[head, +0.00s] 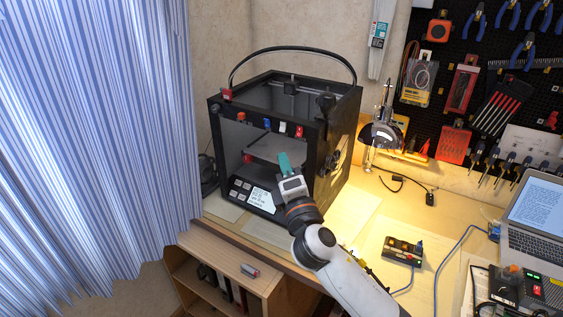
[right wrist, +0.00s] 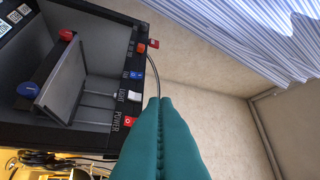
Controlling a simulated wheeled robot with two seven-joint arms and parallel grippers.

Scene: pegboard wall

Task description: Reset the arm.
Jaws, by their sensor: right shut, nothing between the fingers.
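My right arm comes up from the bottom of the head view. Its right gripper (head: 284,162) has teal fingers and stands in front of the black 3D printer (head: 336,150). In the right wrist view the teal fingers (right wrist: 159,103) are pressed together with nothing between them. They overlap the edge of the printer's front in that picture, near a red switch marked POWER (right wrist: 129,122); I cannot tell whether they touch anything. A white switch marked LIGHT (right wrist: 134,96) is beside it. My left gripper is not in view.
A striped curtain (head: 95,120) hangs at the left. A low wooden shelf (head: 225,272) stands below the desk's front edge. On the desk are a small black box with switches (head: 403,251), cables and a laptop (head: 537,205). A pegboard with tools (head: 450,52) is behind.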

